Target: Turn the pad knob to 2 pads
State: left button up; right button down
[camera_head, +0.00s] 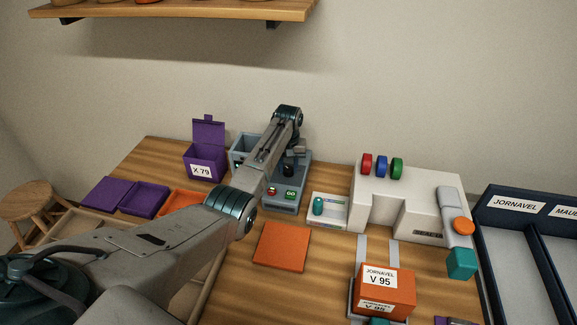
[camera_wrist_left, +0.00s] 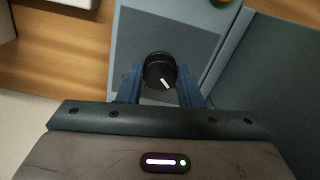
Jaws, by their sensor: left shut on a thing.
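The pad knob (camera_wrist_left: 160,70) is a round black knob with a white pointer line, on a grey panel. In the left wrist view the line points toward the lower right. My left gripper (camera_wrist_left: 158,80) has its two blue fingers shut on the knob, one at each side. In the head view the knob (camera_head: 288,170) shows as a dark cylinder on the blue-grey machine (camera_head: 288,204), partly behind my left arm. The knob's scale marks cannot be read. My right gripper is in neither view.
A green GO button (camera_head: 290,194) and a red button (camera_head: 271,191) sit on the machine's front. A purple box marked X 79 (camera_head: 204,160) stands to its left, a white press (camera_head: 405,205) to its right. An orange pad (camera_head: 282,246) lies on the table in front.

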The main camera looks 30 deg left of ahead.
pick_arm(q)
jog(key=shift+r, duration=0.1)
jog(key=m+p, duration=0.2)
jog(key=m, duration=0.1)
jog(key=shift+r+m, duration=0.1)
jog(key=shift+m, duration=0.3)
jog(key=m+p, duration=0.1)
jog(key=m, duration=0.2)
jog(key=shift+p, duration=0.35)
jog(key=shift+w+m+p, duration=0.1)
jog(key=shift+m+p, duration=0.2)
jog(key=shift+m, duration=1)
jog(key=o, duration=1)
